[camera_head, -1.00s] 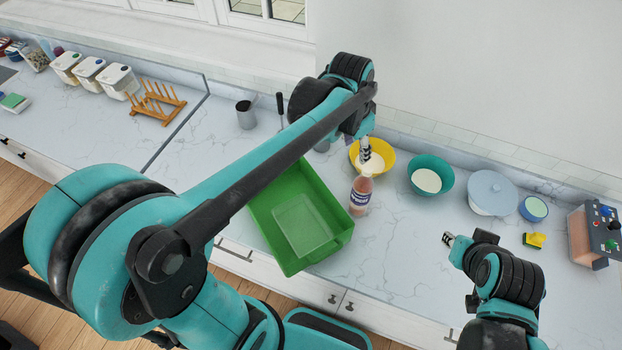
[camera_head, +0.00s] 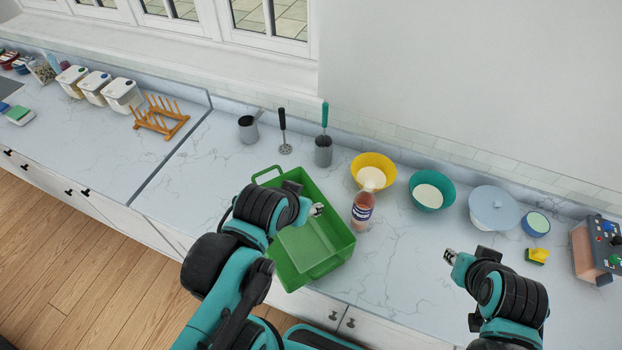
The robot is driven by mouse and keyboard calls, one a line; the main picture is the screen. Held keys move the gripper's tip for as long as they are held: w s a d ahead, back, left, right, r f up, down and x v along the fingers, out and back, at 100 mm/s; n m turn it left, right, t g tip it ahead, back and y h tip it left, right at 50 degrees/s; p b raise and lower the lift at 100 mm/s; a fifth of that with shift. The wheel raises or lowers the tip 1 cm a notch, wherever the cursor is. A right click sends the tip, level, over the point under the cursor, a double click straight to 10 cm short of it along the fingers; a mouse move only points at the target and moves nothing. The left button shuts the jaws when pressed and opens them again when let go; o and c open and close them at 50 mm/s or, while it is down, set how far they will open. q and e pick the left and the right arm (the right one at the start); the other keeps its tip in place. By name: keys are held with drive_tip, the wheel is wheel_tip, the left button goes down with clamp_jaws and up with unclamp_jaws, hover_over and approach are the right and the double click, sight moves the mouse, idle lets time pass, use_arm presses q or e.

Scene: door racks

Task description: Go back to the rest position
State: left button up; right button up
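My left gripper (camera_head: 317,210) is above the green crate (camera_head: 338,252), its fingertips pointing right toward the bottle. It looks empty, and its fingers are small and close together, so I cannot tell whether they are open or shut. My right gripper (camera_head: 449,256) is over the front part of the counter at the right, its fingers pointing left. It touches no object; its finger opening is too small to judge.
A bottle (camera_head: 362,208) stands beside the crate. Counter between the bottle and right gripper is clear.

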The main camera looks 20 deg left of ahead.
wheel_tip(320, 180, down, 25)
drive_tip(key=b, duration=2.4)
drive_tip(key=shift+r+b, duration=0.15)
drive_tip(key=shift+b, duration=0.15)
